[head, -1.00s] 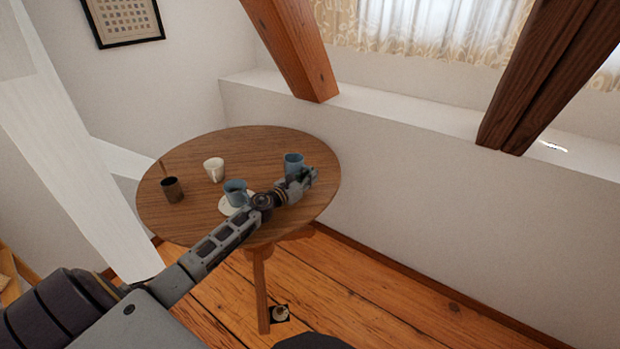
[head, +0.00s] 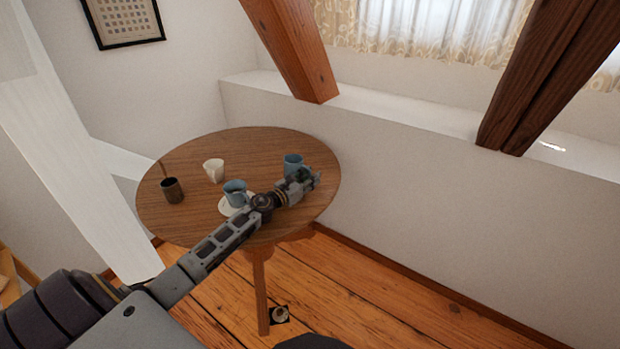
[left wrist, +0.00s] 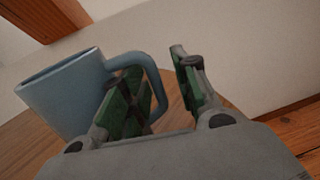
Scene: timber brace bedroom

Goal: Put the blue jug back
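The blue jug (head: 292,161) stands upright near the right edge of the round wooden table (head: 255,145). In the left wrist view the jug (left wrist: 62,92) is at the left, its handle pointing right. My left gripper (head: 312,178) is at the jug's near right side. In the left wrist view its two green-padded fingers (left wrist: 165,92) are apart, with part of the handle showing between them. The left finger overlaps the handle's opening; contact cannot be told. My right gripper is not in view.
A second blue cup (head: 235,187) stands on a white saucer (head: 225,209) left of my left gripper. A white cup (head: 213,170) and a dark cup (head: 172,190) stand farther left. A sloping timber (head: 290,50) and the wall ledge are behind the table.

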